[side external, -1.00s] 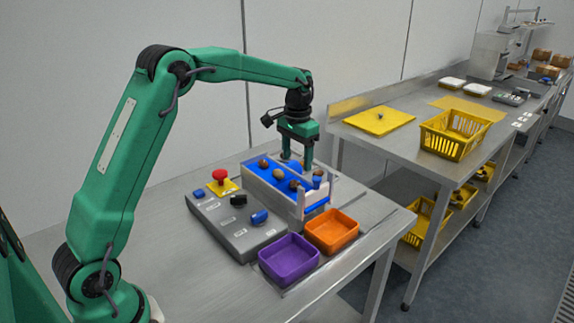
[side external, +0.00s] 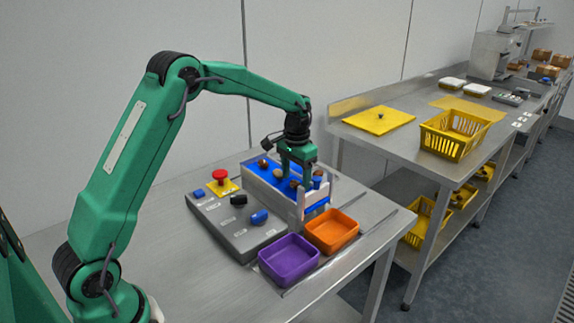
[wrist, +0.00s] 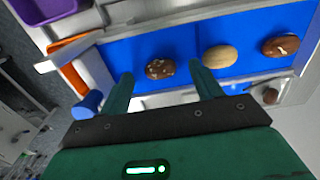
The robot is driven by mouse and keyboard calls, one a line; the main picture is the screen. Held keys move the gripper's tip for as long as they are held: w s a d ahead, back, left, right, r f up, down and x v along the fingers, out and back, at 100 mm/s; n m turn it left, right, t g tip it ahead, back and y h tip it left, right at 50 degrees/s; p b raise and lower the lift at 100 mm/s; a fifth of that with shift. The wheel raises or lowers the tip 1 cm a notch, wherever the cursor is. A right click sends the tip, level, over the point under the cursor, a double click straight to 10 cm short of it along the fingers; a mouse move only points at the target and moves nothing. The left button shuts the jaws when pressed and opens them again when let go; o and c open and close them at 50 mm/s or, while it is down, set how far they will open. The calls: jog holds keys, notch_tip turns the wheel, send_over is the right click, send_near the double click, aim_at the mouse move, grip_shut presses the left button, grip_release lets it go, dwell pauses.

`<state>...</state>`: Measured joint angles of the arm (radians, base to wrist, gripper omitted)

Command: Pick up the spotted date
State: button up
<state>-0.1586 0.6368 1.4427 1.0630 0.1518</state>
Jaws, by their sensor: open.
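The spotted date (wrist: 160,69) is dark brown with small pale specks and lies on the blue belt (wrist: 135,54) in the wrist view. My gripper (wrist: 162,74) is open, with its two fingers reaching toward either side of this date; I cannot tell whether they touch it. A plain tan date (wrist: 220,57) lies just right of the right finger. A glossy brown date (wrist: 281,45) with pale patches lies farther right. In the side external view my gripper (side external: 297,180) is low over the belt's near end and largely hides the spotted date.
Purple (side external: 288,260) and orange (side external: 331,231) bins sit in front. A control box (side external: 236,222) with a red button is left of the belt.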

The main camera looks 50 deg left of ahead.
jog(key=shift+f, duration=0.85)
jog(key=c, duration=0.8)
